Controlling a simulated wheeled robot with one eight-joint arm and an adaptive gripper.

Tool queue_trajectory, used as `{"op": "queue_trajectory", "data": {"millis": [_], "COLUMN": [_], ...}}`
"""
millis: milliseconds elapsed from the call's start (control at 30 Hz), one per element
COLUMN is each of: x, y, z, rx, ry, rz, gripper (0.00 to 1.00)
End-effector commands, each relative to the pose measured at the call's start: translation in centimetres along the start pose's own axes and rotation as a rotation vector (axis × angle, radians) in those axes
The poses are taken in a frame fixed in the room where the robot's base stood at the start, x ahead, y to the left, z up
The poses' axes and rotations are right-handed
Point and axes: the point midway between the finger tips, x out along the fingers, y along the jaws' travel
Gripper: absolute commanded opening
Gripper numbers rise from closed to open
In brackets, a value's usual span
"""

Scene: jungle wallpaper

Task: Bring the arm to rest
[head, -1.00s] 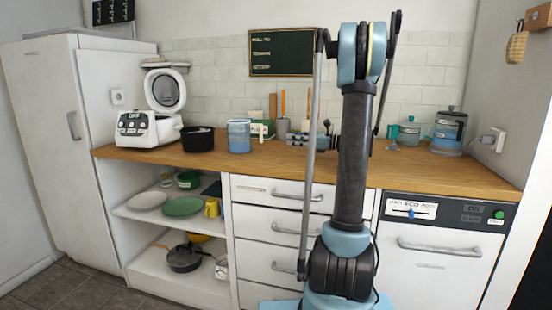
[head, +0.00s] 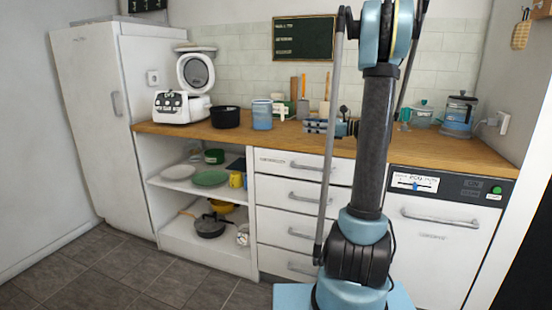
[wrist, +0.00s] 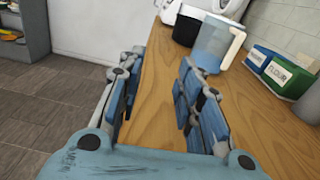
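My arm stands upright in the head view, its base low at the right of centre. My gripper (head: 322,126) is partly behind the arm, at the level of the wooden counter (head: 283,140). In the wrist view my gripper (wrist: 160,68) shows two blue-padded fingers spread apart, with bare counter (wrist: 160,110) seen between them. Nothing is between the fingers. A blue pitcher (wrist: 214,45) with a white handle stands beyond the fingertips, apart from them; it also shows in the head view (head: 262,115).
On the counter are a white rice cooker (head: 182,106) with its lid up, a black pot (head: 225,117) and, at the right, a kettle (head: 458,117). Open shelves (head: 165,187) hold plates and pans. Grey floor (head: 130,275) is clear at the left.

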Motion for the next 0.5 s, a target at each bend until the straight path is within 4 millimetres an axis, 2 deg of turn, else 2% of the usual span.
{"op": "queue_trajectory", "data": {"millis": [267,367,500], "x": [0.4,0.8,1.4], "y": [2.6,4.0,6.8], "z": [-0.4,-0.7,-1.4], "rx": [-0.097,-0.145,-0.239], "ry": [0.096,0.142,0.228], "rz": [0.01,0.022,0.053], "gripper": [0.33,0.33,0.33]}}
